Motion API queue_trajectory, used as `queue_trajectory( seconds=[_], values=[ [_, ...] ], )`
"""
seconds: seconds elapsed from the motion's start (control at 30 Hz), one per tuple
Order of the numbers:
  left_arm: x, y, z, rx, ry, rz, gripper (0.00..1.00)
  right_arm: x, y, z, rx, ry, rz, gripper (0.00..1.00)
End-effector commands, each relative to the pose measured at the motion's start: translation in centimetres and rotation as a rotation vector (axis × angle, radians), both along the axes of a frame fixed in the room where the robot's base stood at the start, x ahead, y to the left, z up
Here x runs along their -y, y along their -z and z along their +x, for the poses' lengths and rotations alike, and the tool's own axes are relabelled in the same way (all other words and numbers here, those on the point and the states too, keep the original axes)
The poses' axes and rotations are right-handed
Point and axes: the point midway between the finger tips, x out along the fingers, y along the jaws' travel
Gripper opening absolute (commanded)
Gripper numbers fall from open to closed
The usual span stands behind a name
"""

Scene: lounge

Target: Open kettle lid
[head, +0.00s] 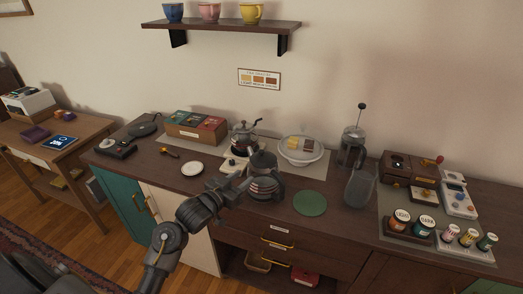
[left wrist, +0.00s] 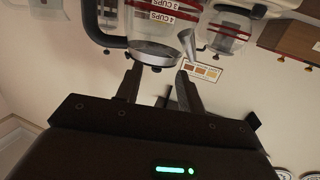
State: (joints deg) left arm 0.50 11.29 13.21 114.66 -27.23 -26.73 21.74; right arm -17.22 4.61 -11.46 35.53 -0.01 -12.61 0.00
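The kettle (head: 264,187), a dark rounded pot with banded sides, stands upright on the counter, with its dark lid (head: 263,160) on top. The left wrist view is upside down and shows the kettle's lower-edge grey rim or lid (left wrist: 155,53), cup markings, a dark handle (left wrist: 108,40) and a spout (left wrist: 187,45). My left gripper (head: 238,187) is beside the kettle at its left front. In the left wrist view its fingers (left wrist: 160,80) are spread with nothing held between them, and the kettle top shows just beyond. I cannot tell whether they touch it. My right gripper is out of view.
A second pot (head: 243,139) stands close behind the kettle.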

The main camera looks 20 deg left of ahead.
Motion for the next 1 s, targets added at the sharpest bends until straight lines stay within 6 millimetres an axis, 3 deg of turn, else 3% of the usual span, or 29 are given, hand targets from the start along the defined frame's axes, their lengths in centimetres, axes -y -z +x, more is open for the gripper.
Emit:
queue_trajectory(
  seconds=[0.03,0.1,0.2,0.43,0.8,1.0],
  values=[
    [-0.2,-1.6,0.6,0.043,0.011,-0.012,0.38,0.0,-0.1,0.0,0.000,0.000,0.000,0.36],
    [-0.4,-3.0,1.0,0.082,0.025,-0.022,0.38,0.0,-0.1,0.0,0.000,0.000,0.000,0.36],
    [-0.4,-3.7,1.2,0.102,0.034,-0.030,0.38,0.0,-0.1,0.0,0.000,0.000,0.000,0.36],
    [-0.2,-3.8,2.5,0.103,0.033,-0.032,0.38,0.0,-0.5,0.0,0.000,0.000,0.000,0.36],
    [1.2,-3.9,9.0,0.103,0.033,-0.033,0.38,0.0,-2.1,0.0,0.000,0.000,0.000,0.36],
    [1.7,-3.7,11.2,0.102,0.034,-0.030,0.38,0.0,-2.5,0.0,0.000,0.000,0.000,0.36]
  ],
)
